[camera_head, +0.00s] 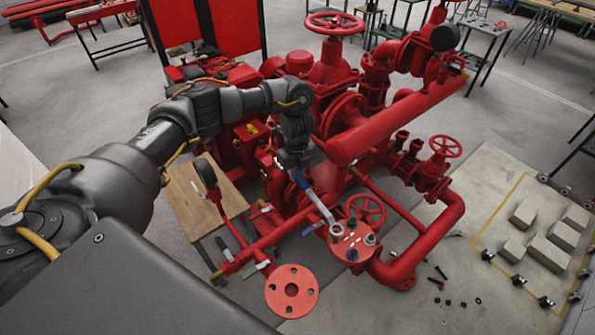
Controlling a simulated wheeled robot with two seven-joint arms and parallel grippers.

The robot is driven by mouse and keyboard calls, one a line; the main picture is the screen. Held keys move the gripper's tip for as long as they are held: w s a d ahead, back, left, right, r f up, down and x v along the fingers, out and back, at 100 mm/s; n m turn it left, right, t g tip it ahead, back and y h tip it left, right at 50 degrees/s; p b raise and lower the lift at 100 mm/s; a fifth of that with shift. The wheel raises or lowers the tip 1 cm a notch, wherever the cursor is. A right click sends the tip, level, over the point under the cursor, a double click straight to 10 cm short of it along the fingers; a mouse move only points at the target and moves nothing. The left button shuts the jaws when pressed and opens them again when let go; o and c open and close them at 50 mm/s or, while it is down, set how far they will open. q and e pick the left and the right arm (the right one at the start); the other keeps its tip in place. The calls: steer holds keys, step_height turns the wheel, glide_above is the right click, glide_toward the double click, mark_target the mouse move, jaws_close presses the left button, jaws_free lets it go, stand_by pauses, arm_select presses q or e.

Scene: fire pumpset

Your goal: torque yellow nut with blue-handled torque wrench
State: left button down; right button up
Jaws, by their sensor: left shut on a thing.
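My left gripper (293,163) is shut on the blue handle of the torque wrench (318,204). The wrench slants down to the right, and its silver shaft reaches the red round flange (362,252). The wrench head (336,230) is over the left part of that flange, among several bolts and nuts. I cannot tell whether the head is seated on a nut. One nut (352,255) at the flange's front looks blue, and another (370,240) at the right looks grey. No yellow nut can be made out; the wrench head may hide it. My right gripper is out of view.
Red pipes and valve handwheels (365,209) crowd around the flange. A lower loose-ended flange (291,290) faces up in front. A wooden table (187,197) stands left. Grey blocks (548,252) and small bolts (440,271) lie on the concrete slab at right.

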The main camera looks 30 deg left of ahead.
arm_select(q)
steer(key=shift+f+b, duration=1)
steer(key=shift+f, duration=0.3)
steer(key=shift+s+a+n+p, duration=0.3)
steer(key=shift+s+p, duration=0.15)
steer(key=shift+p, duration=0.4)
stand_by(0.5)
steer(key=shift+r, duration=0.2)
steer(key=shift+r+p, duration=1.9)
steer(key=shift+r, duration=0.5)
steer(key=shift+d, duration=0.15)
